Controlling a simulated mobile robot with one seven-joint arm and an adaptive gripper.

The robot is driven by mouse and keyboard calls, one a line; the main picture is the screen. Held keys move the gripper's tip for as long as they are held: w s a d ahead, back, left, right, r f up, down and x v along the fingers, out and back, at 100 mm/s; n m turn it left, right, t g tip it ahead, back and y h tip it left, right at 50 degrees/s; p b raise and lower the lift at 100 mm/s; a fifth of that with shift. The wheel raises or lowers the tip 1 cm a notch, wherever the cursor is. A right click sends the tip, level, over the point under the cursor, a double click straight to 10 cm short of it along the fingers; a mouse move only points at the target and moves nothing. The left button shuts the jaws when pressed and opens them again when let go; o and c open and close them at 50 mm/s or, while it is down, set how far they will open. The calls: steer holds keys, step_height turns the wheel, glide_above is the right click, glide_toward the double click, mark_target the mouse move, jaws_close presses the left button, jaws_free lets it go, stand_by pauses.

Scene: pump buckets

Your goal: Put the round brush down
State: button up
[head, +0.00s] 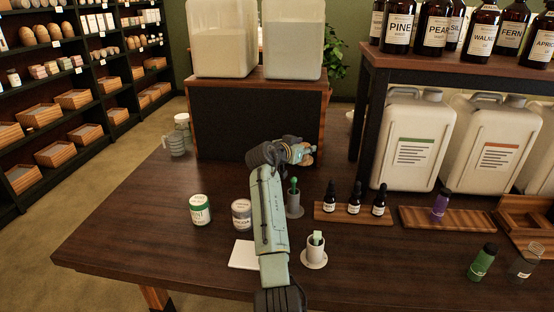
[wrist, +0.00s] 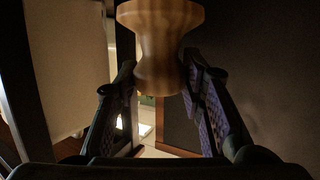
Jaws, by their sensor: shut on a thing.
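In the wrist view, the round brush shows as a pale wooden, waisted knob (wrist: 160,45) between the fingers of my gripper (wrist: 162,90). The gripper is shut on it. Any bristles are out of sight. In the head view, my gripper (head: 303,152) is above the dark wooden table (head: 130,215), in front of the right end of a black box stand. A small tan part of the brush (head: 308,159) shows at the gripper's tip. The brush is held up, apart from the tabletop.
Dropper bottles (head: 355,197) stand right.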

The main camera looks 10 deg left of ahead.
mark_target(299, 166)
step_height(299, 166, down, 6)
steer(key=shift+s+f+p, duration=0.1)
steer(key=shift+f+p, duration=0.05)
steer(key=shift+p, duration=0.8)
steer(key=shift+f, duration=0.45)
steer(key=shift+f, duration=0.15)
steer(key=o, duration=1.1)
steer(key=shift+o, duration=0.2)
steer(key=shift+r, duration=0.25)
steer(key=v, duration=1.2)
steer(key=shift+p, duration=0.45)
